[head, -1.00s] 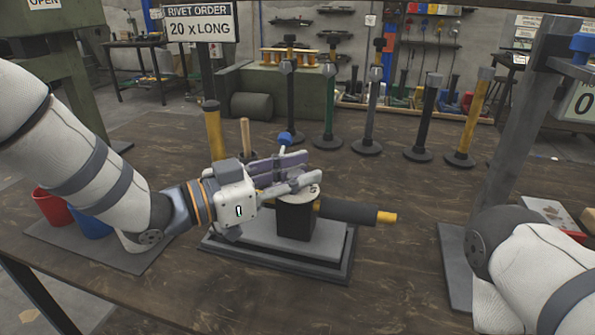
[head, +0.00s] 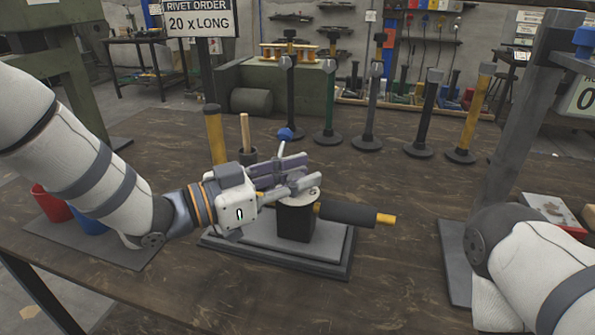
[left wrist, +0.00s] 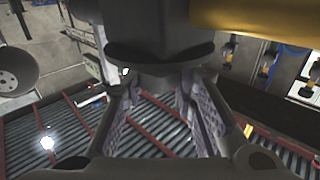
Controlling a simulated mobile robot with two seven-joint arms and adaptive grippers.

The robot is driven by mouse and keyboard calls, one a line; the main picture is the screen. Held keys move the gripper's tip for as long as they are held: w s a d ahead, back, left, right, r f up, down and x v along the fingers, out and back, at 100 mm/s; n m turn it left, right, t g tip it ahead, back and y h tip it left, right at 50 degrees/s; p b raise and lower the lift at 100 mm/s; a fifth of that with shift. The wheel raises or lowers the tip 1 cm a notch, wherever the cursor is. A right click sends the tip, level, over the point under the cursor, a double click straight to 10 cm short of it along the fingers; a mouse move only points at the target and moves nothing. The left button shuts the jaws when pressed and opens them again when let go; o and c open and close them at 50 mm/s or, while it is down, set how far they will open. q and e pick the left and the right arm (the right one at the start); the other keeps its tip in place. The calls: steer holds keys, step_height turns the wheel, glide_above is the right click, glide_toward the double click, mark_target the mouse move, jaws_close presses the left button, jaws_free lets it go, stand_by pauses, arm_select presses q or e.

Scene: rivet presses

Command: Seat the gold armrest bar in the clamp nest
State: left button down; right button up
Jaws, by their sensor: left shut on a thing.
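The gold armrest bar (head: 386,219) has a black sleeve and sticks out to the right of the black clamp nest block (head: 294,224). It lies nearly level. How deep it sits is hidden. In the left wrist view, a thick gold cylinder (left wrist: 265,20) meets a dark block (left wrist: 160,25). A lever with a blue ball (head: 285,134) rises behind my left gripper's fingers. My left gripper (head: 300,178) is just above the block's pale round top, shut on what looks like this lever; its fingers hide the contact. My right gripper is out of view; only its arm shows.
The block stands on a stepped grey base (head: 325,255) on the brown table. A yellow post (head: 215,135) and a dark cup (head: 248,156) with a wooden stick stand behind my left gripper. Several posts on round feet line the back.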

arm_select(q)
steer(key=shift+f, duration=0.4)
steer(key=c, duration=1.2)
jaws_free()
steer(key=shift+a, duration=0.1)
steer(key=v, duration=1.2)
